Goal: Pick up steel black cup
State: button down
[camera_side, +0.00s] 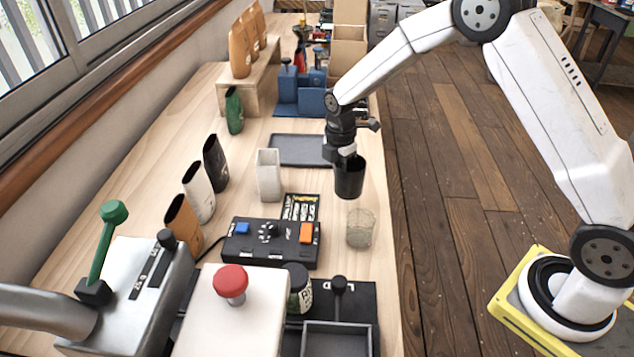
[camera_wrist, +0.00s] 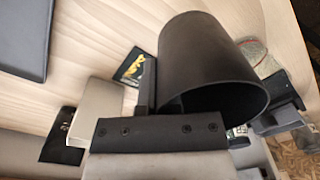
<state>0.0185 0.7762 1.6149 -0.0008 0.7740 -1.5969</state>
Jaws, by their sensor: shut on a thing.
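The black cup (camera_side: 349,180) is held by my gripper (camera_side: 347,156) above the right edge of the wooden table in the side view. It looks upright there, with a glass container below it on the table. In the wrist view the cup (camera_wrist: 212,62) fills the upper middle, close against the gripper (camera_wrist: 150,100). My gripper is shut on the cup's wall or rim; the exact contact is partly hidden.
A glass container (camera_side: 360,228) stands below the cup. A white container (camera_side: 268,175), a dark tray (camera_side: 298,150) and a black control box (camera_side: 270,243) with blue and orange buttons are nearby. Several coffee bags stand to the left. Wooden floor lies to the right.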

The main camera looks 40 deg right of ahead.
jog(key=s+r, duration=0.1)
jog(key=r, duration=0.1)
jog(key=s+r, duration=0.2)
jog(key=shift+s+r, duration=0.2)
jog(key=shift+s, duration=0.05)
jog(key=s+r, duration=0.3)
jog(key=s, duration=0.6)
jog(key=shift+r, duration=0.3)
jog(key=shift+a, duration=0.1)
jog(key=shift+w, duration=0.1)
